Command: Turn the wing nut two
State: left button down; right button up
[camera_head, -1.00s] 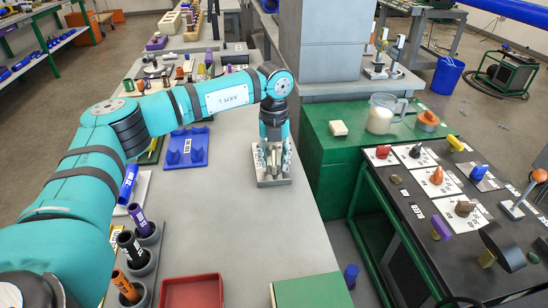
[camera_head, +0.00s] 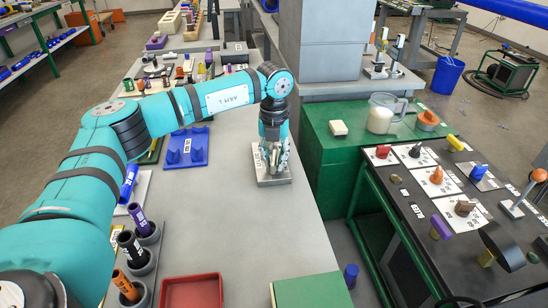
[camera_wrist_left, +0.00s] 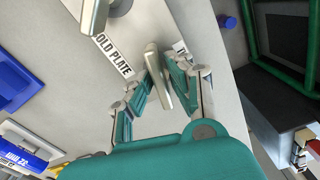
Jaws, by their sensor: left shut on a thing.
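A grey metal plate (camera_head: 286,177) sits on the long grey table; the wrist view shows it with a white label reading "OLD PLATE" (camera_wrist_left: 113,54). My left gripper (camera_head: 273,166) points down over this plate. In the left wrist view its fingers (camera_wrist_left: 157,82) are on either side of an elongated metal wing piece (camera_wrist_left: 158,72), which looks like a wing nut, and are shut on it. Its lower part is partly hidden by the fingers. Another metal piece (camera_wrist_left: 95,14) stands on the plate at the top left of that view. I cannot read which number either piece has. My right gripper is not in view.
A blue rack (camera_head: 186,148) lies left of the plate. A red tray (camera_head: 192,291), a green block (camera_head: 308,291) and grey holders with tubes (camera_head: 137,262) are nearer. The table's right edge is close to the plate. The table between plate and red tray is clear.

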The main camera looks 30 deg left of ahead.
aim_at(274, 157)
pick_arm(q)
jog(key=m, duration=0.4)
jog(key=shift+m, duration=1.6)
jog(key=c, duration=1.4)
grip_release()
jog(key=shift+o, duration=0.2)
notch_tip(274, 157, up, 12)
